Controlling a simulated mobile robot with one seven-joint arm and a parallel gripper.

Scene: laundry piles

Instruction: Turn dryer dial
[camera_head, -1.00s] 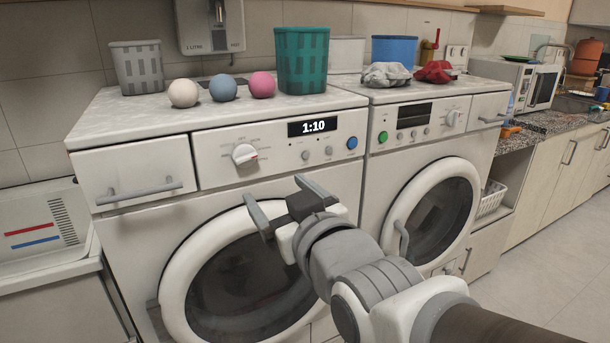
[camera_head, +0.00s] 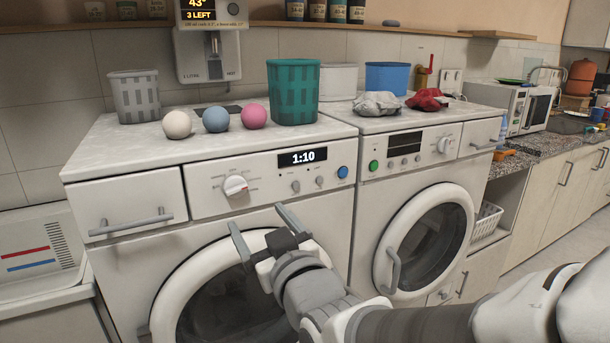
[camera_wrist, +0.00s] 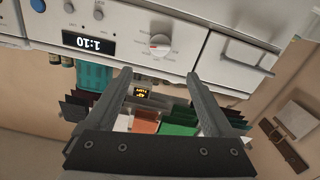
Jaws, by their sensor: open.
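The left front-loading machine carries a white round dial (camera_head: 235,185) with a red mark on its control panel, left of a display reading 1:10 (camera_head: 302,157). The right machine has a smaller dial (camera_head: 444,145); the frames do not label which machine is the dryer. My gripper (camera_head: 258,219) is open and empty, in front of the left machine, a little below and right of its dial in the head view. In the wrist view the panel appears upside down, and the dial (camera_wrist: 160,42) lies beyond the gap between my fingertips (camera_wrist: 158,77), apart from them.
A drawer handle (camera_head: 130,222) sticks out left of the dial. The round door (camera_head: 165,305) is below my gripper.

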